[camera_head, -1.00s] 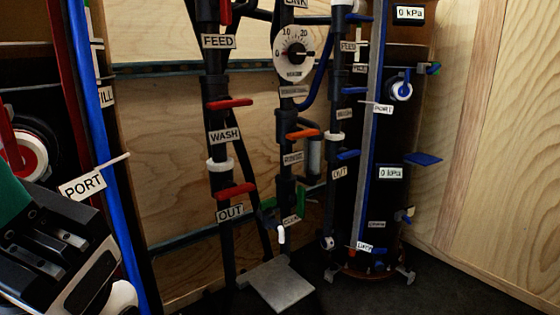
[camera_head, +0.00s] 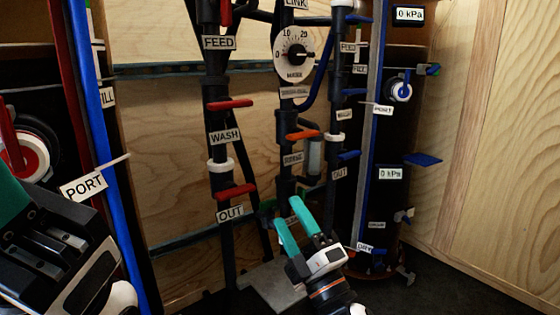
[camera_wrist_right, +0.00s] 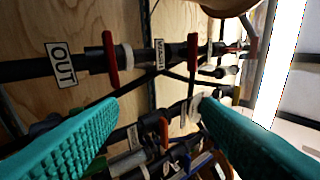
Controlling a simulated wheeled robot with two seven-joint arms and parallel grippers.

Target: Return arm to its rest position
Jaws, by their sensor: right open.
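My right gripper (camera_head: 288,222) shows at the bottom centre of the head view, its two teal fingers apart and nothing between them. It is in front of the lower pipes, to the right of the OUT label (camera_head: 230,213). In the right wrist view the teal fingers (camera_wrist_right: 150,130) frame the pipes and valve handles beyond, and they are empty. My left arm (camera_head: 60,240) fills the lower left corner of the head view with a dark housing and a bit of teal. Its fingertips cannot be made out.
Black pipes carry red handles (camera_head: 235,191) and an orange handle (camera_head: 303,135). A round gauge (camera_head: 295,54) is above. A tall dark unit with blue valves (camera_head: 400,91) stands right. A grey plate (camera_head: 262,285) lies on the floor. Dark floor (camera_head: 450,285) is clear at lower right.

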